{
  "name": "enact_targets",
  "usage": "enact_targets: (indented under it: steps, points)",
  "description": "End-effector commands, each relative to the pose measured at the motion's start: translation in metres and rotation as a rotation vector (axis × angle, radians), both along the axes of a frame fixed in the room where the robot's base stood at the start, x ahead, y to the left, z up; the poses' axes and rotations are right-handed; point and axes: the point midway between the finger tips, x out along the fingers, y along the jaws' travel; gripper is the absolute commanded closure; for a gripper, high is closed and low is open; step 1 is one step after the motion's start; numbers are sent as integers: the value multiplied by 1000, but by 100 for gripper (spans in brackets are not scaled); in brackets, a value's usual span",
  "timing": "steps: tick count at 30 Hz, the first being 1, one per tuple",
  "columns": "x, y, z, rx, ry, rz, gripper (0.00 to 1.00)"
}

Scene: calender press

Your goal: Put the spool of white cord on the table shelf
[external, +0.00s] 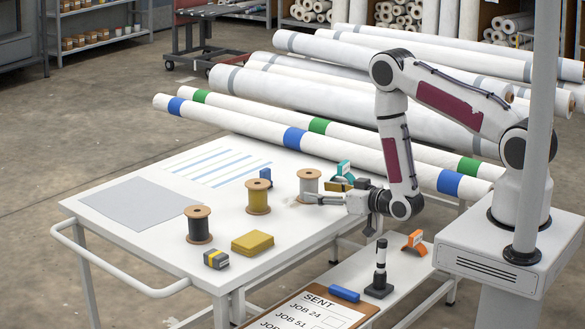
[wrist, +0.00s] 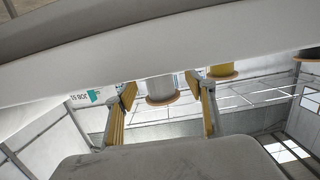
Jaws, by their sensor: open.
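The spool of white cord (external: 308,186) stands upright on the white table, its flanges wooden. My gripper (external: 322,196) is low over the table, just right of this spool, with its fingers pointing left toward it. In the wrist view my gripper (wrist: 161,88) is open, and the white spool (wrist: 162,92) shows between its two fingertips. I cannot tell whether a finger touches it. A lower white surface (external: 405,278), which looks like a shelf, lies in front of and right of the tabletop.
A yellow spool (external: 258,196) and a black spool (external: 199,224) stand left of the white one. A yellow pad (external: 253,242) and small teal dispenser (external: 344,170) are nearby. The lower surface holds a black stamp (external: 379,272), orange dispenser (external: 414,243) and clipboard (external: 310,312).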

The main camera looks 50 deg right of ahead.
Motion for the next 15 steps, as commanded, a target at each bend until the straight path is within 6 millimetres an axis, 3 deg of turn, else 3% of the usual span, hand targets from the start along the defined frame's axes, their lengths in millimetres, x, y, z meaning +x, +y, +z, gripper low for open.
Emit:
enact_targets:
  steps: [5, 15]
  points:
    - [6, -1, 0, 0, -1, 0, 45]
    - [37, -4, -3, -1, -2, 0, 45]
